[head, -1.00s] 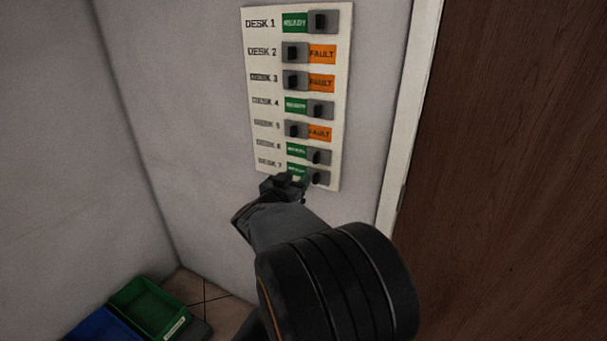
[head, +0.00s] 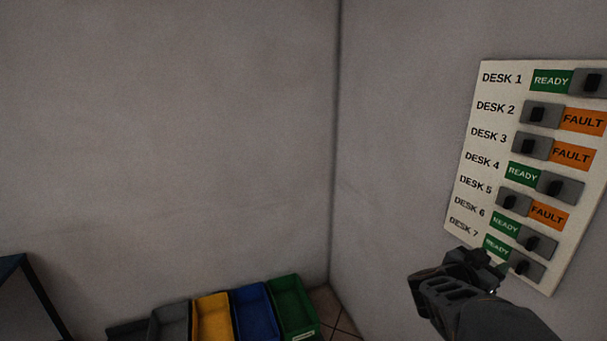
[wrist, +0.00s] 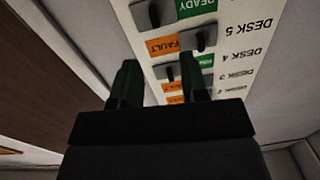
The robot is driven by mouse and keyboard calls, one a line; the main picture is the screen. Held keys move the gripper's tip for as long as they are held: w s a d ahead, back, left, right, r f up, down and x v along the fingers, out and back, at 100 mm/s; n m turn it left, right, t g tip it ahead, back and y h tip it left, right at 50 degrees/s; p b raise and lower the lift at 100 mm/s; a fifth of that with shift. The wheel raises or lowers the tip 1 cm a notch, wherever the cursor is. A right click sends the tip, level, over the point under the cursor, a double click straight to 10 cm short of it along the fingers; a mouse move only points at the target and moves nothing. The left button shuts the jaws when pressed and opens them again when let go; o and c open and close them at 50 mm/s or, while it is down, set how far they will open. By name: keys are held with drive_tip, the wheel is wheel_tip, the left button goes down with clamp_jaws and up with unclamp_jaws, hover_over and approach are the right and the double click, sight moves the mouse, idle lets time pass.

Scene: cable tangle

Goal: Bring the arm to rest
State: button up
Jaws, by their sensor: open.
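My gripper (head: 478,262) is in front of the lower left part of the white desk status panel (head: 462,200) in the head view. It is open and holds nothing. In the wrist view my gripper (wrist: 160,85) shows two dark fingers apart, with the panel (wrist: 235,60) upside down beyond them. The panel has rows for DESK 1 to DESK 7 with grey sliders. Desks 1, 4, 6 and 7 show green READY. Desks 2, 3 and 5 show orange FAULT. I cannot tell whether the gripper touches the panel.
A row of bins stands low against the wall: grey (head: 170,323), yellow (head: 212,318), blue (head: 254,312) and green (head: 292,305). A dark table edge (head: 20,265) shows at the far left. The wall (head: 170,130) left of the panel is bare.

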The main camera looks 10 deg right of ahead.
drive_tip(key=w+a+f+n+t+y, duration=0.3)
drive_tip(key=w+a+f+n+y, duration=0.1)
drive_tip(key=a+y, duration=0.35)
drive_tip(key=w+a+f+n+t+y, duration=0.2)
drive_tip(key=w+a+f+n+y, duration=0.15)
drive_tip(key=a+f+y, duration=0.35)
drive_tip(key=s+a+n+g+y, duration=0.2)
drive_tip(key=s+a+n+g, duration=0.4)
drive_tip(key=s+a, duration=0.7)
drive_tip(key=shift+s+a+n+g, duration=0.3)
drive_tip(key=shift+s+a+n, duration=0.15)
drive_tip(key=shift+n, duration=0.5)
drive_tip(key=shift+r, duration=0.1)
